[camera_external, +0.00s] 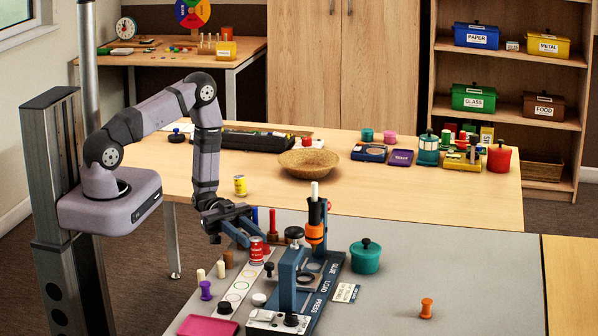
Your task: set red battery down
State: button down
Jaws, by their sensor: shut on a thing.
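The red battery (256,249) is a short red cylinder with a pale band, at the back end of a white strip with coloured rings (238,286). My gripper (250,238) reaches down from the left with its blue fingers shut on the red battery. The battery looks upright. I cannot tell whether its base touches the strip or hangs just above it. The gripper's far finger is partly hidden.
A blue press stand (289,277) with an orange-handled tool (315,222) stands close on the right. Several small pegs, including a purple one (206,290), stand left of the strip. A teal pot (365,257) is further right. The grey mat's right side is mostly clear.

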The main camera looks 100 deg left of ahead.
jog(key=shift+f, duration=0.2)
jog(key=shift+f, duration=0.15)
jog(key=c, duration=1.4)
grip_release()
jog(key=shift+c, duration=0.2)
jog(key=shift+b, duration=0.3)
jog(key=b+v, duration=0.1)
jog(key=v, duration=0.4)
jog(key=shift+s+a, duration=0.2)
jog(key=shift+a, duration=0.1)
jog(key=shift+o, duration=0.4)
jog(key=shift+b+v, duration=0.35)
jog(key=shift+v, duration=0.5)
